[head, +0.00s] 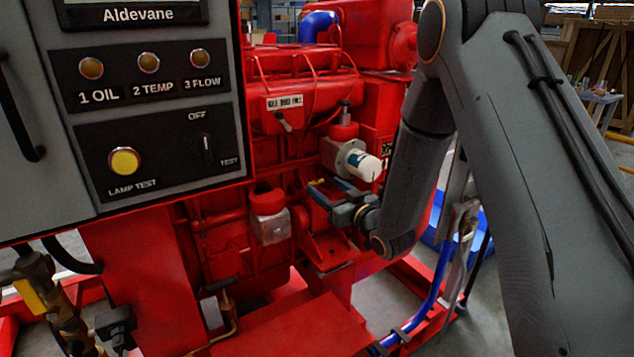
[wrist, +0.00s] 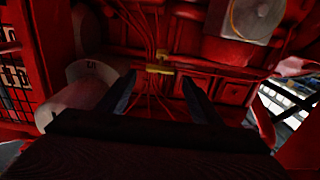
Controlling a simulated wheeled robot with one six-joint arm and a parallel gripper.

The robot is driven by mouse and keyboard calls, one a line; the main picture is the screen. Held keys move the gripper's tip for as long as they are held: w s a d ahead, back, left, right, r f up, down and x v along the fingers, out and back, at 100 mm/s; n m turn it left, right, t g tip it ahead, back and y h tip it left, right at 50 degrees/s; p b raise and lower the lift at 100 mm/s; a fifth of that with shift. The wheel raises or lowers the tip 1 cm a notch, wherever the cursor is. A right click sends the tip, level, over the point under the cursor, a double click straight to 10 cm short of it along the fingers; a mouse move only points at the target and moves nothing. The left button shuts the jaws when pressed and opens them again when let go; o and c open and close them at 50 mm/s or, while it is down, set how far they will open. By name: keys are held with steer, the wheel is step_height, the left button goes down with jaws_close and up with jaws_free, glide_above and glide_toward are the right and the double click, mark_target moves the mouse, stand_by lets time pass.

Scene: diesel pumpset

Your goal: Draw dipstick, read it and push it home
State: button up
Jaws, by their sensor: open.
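My gripper (head: 324,189) is open and reaches in toward the red engine (head: 300,95) in the head view. In the wrist view its two dark fingers (wrist: 159,82) stand apart with nothing between them. A small yellow T-shaped handle (wrist: 160,69), which looks like the dipstick's, shows just beyond the fingertips, roughly midway between them. A bit of yellow (head: 318,182) also shows by the fingertips in the head view. The handle looks apart from both fingers, though the depth gap is hard to judge. Any stick below the handle is hidden.
A white cylindrical filter (head: 363,164) sits just above my gripper; a pale cylinder (wrist: 88,92) is close left of the fingers in the wrist view. A grey control panel (head: 150,110) stands at left. A blue hose (head: 432,290) runs low at right.

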steer(key=x, duration=0.5)
steer(key=shift+w+a, duration=0.2)
steer(key=shift+w, duration=0.1)
steer(key=shift+c, duration=0.4)
